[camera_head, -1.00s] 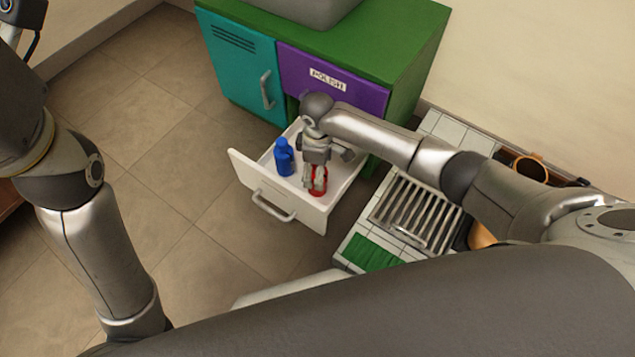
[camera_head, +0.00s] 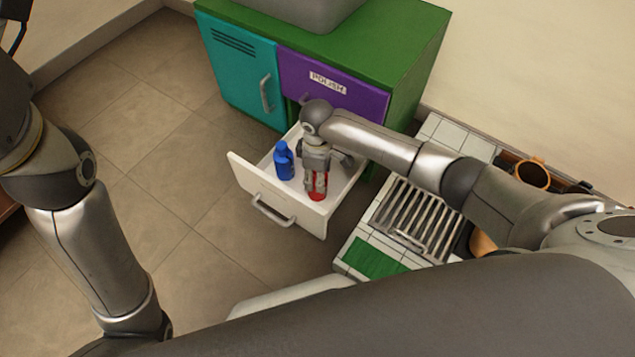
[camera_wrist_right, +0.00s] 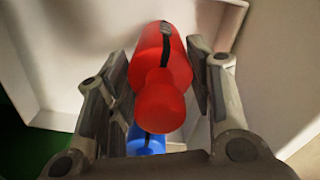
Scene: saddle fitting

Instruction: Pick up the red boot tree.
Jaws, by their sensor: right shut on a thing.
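The red boot tree (camera_head: 317,196) is in the open white drawer (camera_head: 300,208), near its front right corner. In the right wrist view the red boot tree (camera_wrist_right: 160,100) shows a rounded knob end, a wider body and a dark strip. My right gripper (camera_head: 316,182) points down into the drawer and is shut on it, with a finger on each side in the wrist view (camera_wrist_right: 165,65). The fingers hide part of it, and I cannot tell whether it touches the drawer floor. My left gripper is out of view; only my left arm shows.
Above is a purple drawer front labelled POLISH (camera_head: 345,90), beside a teal door (camera_head: 240,75). A slatted metal rack (camera_head: 415,220) lies to the right.

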